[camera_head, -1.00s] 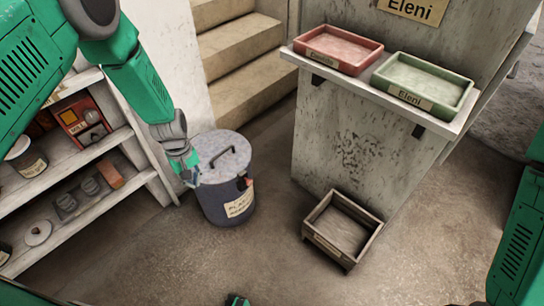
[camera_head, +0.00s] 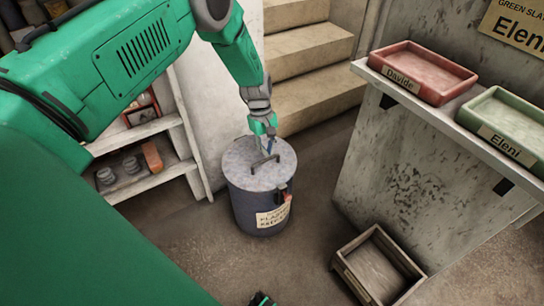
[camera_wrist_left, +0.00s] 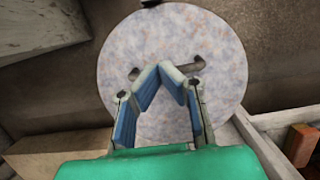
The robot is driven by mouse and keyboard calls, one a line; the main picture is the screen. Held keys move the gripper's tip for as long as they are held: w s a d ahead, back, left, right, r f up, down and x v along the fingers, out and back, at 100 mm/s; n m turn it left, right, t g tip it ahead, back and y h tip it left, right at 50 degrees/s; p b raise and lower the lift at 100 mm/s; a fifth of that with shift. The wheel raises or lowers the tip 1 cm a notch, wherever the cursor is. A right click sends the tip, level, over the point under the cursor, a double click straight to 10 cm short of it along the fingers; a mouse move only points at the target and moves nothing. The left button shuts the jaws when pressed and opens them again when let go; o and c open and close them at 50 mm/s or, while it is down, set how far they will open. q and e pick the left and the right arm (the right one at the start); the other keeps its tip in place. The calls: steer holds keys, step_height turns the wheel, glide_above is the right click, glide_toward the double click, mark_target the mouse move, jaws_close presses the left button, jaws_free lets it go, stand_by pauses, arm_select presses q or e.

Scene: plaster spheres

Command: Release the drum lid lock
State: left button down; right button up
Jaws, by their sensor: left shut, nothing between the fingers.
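The drum (camera_head: 243,205) is a dark blue-grey cylinder with a paper label, standing upright on the floor. Its speckled grey lid (camera_head: 240,175) is on top and carries a bent bar handle (camera_head: 264,160). A dark lock with a red part (camera_head: 284,194) sits on the drum's right front side near the rim. In the left wrist view, the lid (camera_wrist_left: 215,100) fills the middle, and a dark piece shows at its far edge (camera_wrist_left: 150,3). My left gripper (camera_head: 270,150) is over the lid beside the handle, fingertips together and empty (camera_wrist_left: 173,70). Contact cannot be told.
Shelves (camera_head: 140,195) with small items stand left of the drum, steps (camera_head: 310,65) behind it. A counter (camera_head: 410,170) with a red tray (camera_head: 423,72) and a green tray (camera_head: 510,125) is right.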

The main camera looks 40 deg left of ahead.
mark_target(279, 183)
arm_select(q)
steer(key=b+x, duration=0.3)
steer(key=x, duration=0.5)
steer(key=shift+s+d, duration=0.25)
steer(key=shift+d, duration=0.35)
steer(key=shift+s+d, duration=0.25)
steer(key=shift+d, duration=0.35)
steer(key=shift+s+d+r+b, duration=0.1)
steer(key=shift+s+d+b, duration=0.1)
steer(key=shift+d, duration=0.2)
steer(key=shift+s+d+b, duration=0.1)
steer(key=shift+d+b, duration=0.1)
steer(key=shift+d, duration=0.15)
